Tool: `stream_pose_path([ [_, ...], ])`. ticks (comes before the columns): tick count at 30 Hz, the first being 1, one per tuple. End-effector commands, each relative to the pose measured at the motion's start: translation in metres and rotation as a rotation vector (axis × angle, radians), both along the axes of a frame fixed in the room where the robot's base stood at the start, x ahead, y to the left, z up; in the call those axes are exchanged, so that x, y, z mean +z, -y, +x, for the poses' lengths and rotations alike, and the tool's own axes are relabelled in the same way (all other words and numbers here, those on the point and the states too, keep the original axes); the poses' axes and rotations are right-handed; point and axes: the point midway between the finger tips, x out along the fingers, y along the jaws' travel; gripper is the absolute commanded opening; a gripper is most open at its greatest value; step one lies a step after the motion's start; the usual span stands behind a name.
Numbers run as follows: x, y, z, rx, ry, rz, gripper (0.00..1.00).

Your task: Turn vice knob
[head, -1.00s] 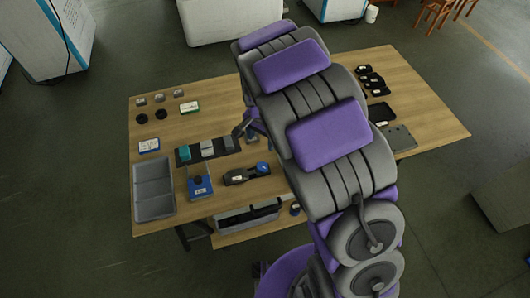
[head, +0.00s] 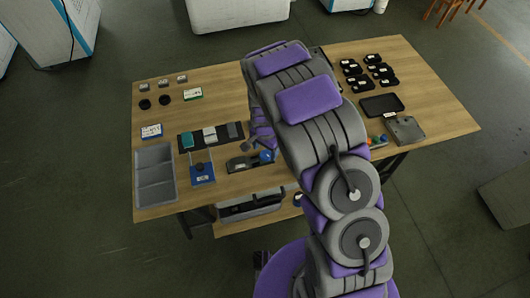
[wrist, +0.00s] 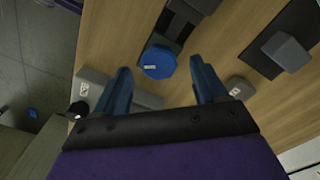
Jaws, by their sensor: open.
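The vice (head: 240,163) is a dark block with a blue knob (head: 266,157) at its right end, near the table's front edge. In the wrist view the round blue knob (wrist: 158,66) has a small white mark and sits at the end of the dark vice body (wrist: 190,14). My gripper (wrist: 160,64) is open, its two blue-grey fingers on either side of the knob with a gap on each side. Whether the fingertips are level with the knob I cannot tell. In the head view my arm hides most of my gripper and the area right of the knob.
Left of the vice are a blue-based stand (head: 201,173), a black mat (head: 219,145) with blocks and a grey divided tray (head: 139,178). A black tray (head: 382,106) and a grey plate (head: 404,130) lie at the right. The table (head: 225,105) has bare wood behind the mat.

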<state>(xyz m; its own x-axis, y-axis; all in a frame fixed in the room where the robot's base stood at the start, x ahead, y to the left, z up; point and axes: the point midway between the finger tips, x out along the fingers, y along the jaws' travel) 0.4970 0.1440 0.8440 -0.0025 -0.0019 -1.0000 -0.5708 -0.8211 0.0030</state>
Motion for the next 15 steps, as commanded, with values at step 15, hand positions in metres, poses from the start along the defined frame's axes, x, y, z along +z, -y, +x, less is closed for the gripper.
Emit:
stream_pose_path([
  [15,-0.024,-0.001,0.001,0.0,0.002,0.0,0.72],
])
